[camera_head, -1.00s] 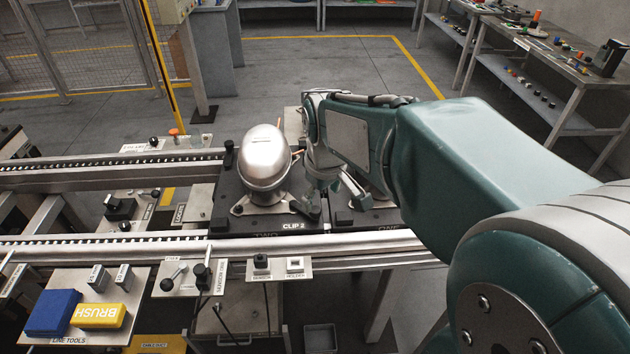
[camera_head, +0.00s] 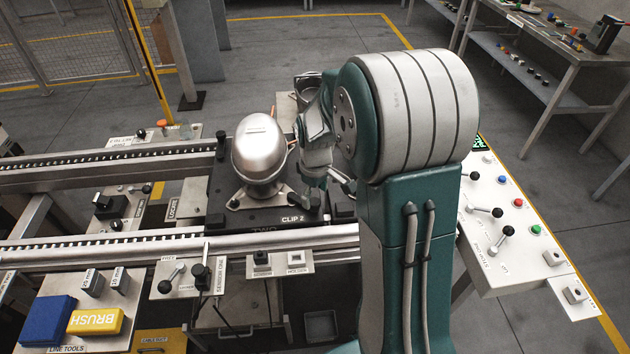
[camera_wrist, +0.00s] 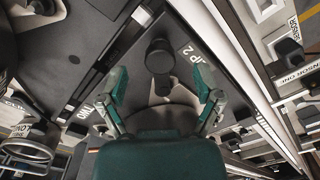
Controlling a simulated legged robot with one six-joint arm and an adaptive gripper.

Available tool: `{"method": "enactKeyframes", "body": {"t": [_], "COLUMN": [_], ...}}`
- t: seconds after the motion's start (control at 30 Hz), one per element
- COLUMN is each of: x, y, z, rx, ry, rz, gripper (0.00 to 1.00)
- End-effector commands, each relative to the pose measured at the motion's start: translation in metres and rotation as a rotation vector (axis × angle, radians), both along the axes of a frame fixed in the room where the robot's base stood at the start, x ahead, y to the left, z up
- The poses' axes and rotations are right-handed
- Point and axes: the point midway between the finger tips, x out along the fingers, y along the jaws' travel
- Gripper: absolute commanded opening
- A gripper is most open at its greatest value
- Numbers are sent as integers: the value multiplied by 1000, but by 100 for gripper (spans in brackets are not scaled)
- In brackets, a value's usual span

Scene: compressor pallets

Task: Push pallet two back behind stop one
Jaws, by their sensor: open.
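Pallet two (camera_head: 222,207) is a dark plate marked TWO, lying across the conveyor rails. It carries a silver domed compressor (camera_head: 260,148) and a black clip (camera_head: 306,201) marked CLIP 2. My gripper (camera_head: 333,188) is low at the right end of pallet two, just right of the clip. In the wrist view my gripper (camera_wrist: 161,85) has its two green fingers spread, with a round black knob (camera_wrist: 159,54) showing between and beyond them. Contact with the pallet cannot be told. A lever panel (camera_head: 170,273) beside the SENSOR ONE label may be stop one; its label is unclear. Pallet one is hidden behind my arm.
The near rail (camera_head: 110,243) and far rail (camera_head: 90,165) run left, with open track left of pallet two. A line tools board (camera_head: 60,345) holds a blue block and yellow brush at front left. A button panel (camera_head: 505,225) stands at right.

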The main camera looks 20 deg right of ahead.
Motion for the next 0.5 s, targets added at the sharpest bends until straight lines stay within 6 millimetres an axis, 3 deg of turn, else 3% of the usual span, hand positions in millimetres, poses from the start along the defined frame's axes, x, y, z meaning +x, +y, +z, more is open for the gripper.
{"method": "enactKeyframes", "body": {"t": [0.2,0.5], "x": [0,-1], "y": [0,0], "z": [-28,-34], "rx": [0,0], "ry": [1,-1], "rz": [-1,-1], "gripper": [83,83]}}
